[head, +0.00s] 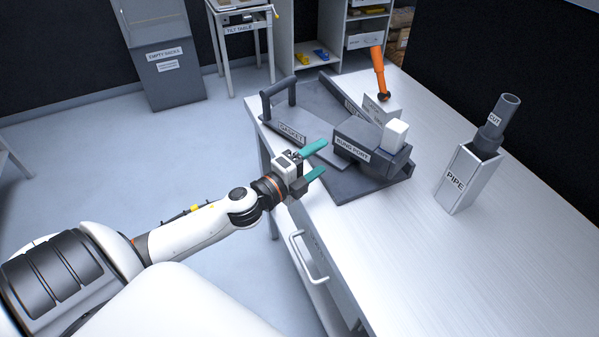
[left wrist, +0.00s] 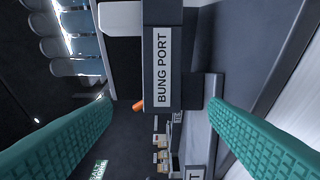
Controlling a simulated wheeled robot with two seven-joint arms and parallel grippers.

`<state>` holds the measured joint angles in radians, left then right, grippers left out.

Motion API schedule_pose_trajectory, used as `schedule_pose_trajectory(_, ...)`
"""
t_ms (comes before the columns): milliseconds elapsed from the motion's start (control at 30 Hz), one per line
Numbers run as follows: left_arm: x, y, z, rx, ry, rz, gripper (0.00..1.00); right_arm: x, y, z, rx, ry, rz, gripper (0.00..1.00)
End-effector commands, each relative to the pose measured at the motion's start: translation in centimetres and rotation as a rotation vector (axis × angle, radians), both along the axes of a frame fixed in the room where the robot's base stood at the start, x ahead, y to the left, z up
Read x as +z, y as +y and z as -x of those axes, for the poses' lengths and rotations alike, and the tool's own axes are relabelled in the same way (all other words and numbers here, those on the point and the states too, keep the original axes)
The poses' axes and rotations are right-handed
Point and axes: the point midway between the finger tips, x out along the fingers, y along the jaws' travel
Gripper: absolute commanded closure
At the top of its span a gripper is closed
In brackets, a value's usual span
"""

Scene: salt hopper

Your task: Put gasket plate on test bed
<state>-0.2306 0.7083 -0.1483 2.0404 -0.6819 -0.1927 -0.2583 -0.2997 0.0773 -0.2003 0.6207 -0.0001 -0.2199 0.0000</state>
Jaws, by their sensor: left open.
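The gasket plate (head: 305,120) is a flat dark grey plate labelled GASKET, with an upright bar handle at its far left. It lies at the table's left edge. A dark grey base (head: 345,187), which may be the test bed, lies beside it under a block labelled BUNG PORT (head: 345,137); another label behind is partly hidden. My left gripper (head: 322,160) is open and empty, with teal fingers, just in front of the plate and the block. In the left wrist view the BUNG PORT block (left wrist: 178,60) shows ahead between the fingers. My right gripper is not in view.
A white block (head: 396,133) sits on the bung port block. An orange-handled tool (head: 378,72) stands behind. A PIPE holder (head: 467,180) with a grey cylinder stands on the right. The table's near right is clear. A drawer handle (head: 305,258) juts from the table front.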

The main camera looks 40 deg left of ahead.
Motion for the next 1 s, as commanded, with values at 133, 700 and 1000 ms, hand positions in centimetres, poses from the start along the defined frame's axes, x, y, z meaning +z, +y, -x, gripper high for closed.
schedule_pose_trajectory(133, -0.3, 0.5, 2.5, -0.001, 0.003, -0.001, 0.31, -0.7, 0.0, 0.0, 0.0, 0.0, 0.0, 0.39)
schedule_pose_trajectory(700, 0.0, 1.1, 5.1, 0.0, -0.001, -0.001, 0.31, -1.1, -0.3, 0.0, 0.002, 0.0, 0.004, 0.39)
schedule_pose_trajectory(1000, 0.0, 1.1, 5.1, 0.0, 0.0, 0.0, 0.31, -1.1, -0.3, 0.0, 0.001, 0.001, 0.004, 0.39)
